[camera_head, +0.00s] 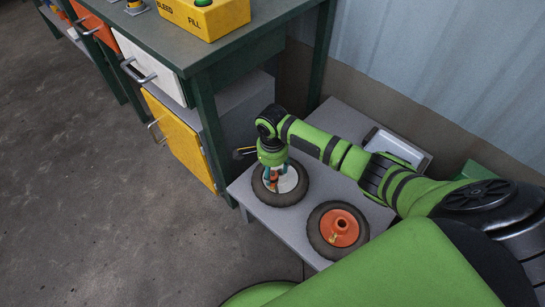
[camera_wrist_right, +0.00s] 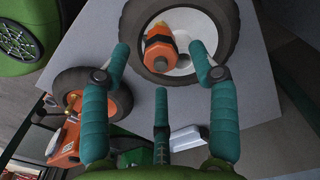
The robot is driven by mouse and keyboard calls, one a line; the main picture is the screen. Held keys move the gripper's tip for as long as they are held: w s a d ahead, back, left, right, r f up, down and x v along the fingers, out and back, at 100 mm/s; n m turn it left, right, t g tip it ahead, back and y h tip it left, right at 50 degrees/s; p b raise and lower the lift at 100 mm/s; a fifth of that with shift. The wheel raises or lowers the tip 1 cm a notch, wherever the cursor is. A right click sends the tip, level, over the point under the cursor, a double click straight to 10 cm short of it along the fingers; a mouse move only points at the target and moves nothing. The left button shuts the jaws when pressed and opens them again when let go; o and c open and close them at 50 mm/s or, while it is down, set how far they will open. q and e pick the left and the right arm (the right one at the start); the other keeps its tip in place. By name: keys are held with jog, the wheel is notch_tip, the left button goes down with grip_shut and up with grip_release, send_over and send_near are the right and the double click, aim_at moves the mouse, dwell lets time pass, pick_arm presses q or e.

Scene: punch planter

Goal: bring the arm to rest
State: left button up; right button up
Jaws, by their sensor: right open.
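My right gripper (camera_head: 275,180) is over the wheel with a white hub (camera_head: 288,200) on a low grey table (camera_head: 290,234). In the right wrist view my right gripper (camera_wrist_right: 160,62) has its teal fingers spread wide, with nothing between them. The white-hubbed wheel (camera_wrist_right: 228,22) lies flat just beyond the fingertips. A small orange piece with a black band (camera_wrist_right: 160,45) lies on its hub. I cannot tell whether any finger touches the wheel. My left gripper is not in either view.
A second wheel with an orange hub (camera_head: 340,228) lies on the same table. A silver tray (camera_head: 397,148) is at the table's back. A green workbench (camera_head: 203,110) with a yellow box (camera_head: 205,15) stands at the left. Open floor (camera_head: 90,190) spreads left.

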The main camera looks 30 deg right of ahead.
notch_tip(320, 180, up, 9)
dwell(0.3)
